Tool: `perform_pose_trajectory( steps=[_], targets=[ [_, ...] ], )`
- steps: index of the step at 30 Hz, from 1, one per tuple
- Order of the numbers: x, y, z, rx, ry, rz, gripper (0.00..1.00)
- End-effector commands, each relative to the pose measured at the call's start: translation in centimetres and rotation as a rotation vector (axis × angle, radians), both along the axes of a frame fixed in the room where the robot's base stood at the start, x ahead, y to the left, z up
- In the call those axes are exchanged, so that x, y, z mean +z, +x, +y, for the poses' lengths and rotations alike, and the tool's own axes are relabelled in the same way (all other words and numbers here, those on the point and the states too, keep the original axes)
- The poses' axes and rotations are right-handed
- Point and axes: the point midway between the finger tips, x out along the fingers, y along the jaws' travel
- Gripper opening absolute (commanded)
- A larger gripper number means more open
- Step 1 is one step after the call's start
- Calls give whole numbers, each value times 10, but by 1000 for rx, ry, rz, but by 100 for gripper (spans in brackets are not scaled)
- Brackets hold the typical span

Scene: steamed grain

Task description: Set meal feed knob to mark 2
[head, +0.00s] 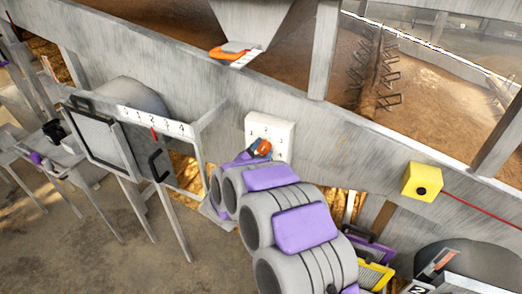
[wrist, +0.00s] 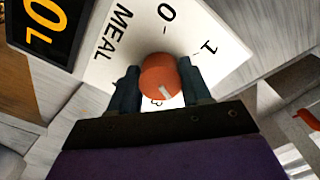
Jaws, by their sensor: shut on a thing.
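The orange-red round knob (wrist: 161,72) is in the middle of the wrist view, on a white dial plate (wrist: 120,62) lettered MEAL. The marks 0 and 1 show above and to the right of the knob, and 3 shows below it. No 2 is visible there; my right finger covers part of the dial. The knob's pale pointer line slants down and slightly right, near the 3. My gripper (wrist: 160,82) is shut on the knob, one dark finger on each side. In the head view the white plate (head: 282,141) is on the grey beam, with the knob (head: 263,147) partly hidden by my gripper.
A yellow box with a black button (head: 422,182) is on the beam at the right. A gate with a numbered scale (head: 155,122) stands at the left, and an orange-handled slide (head: 231,51) is above. A dark panel with orange lettering (wrist: 45,25) adjoins the plate.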

Motion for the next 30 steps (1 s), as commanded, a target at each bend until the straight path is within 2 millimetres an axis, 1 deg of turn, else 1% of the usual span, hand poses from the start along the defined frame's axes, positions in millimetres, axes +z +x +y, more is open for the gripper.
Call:
perform_pose_trajectory(
  steps=[6,18,23,30],
  targets=[
    [5,0,0,0,-107,43,17],
    [4,0,0,0,-367,134,17],
    [2,0,1,0,-414,149,17],
    [0,0,1,0,-418,151,17]
  ],
)
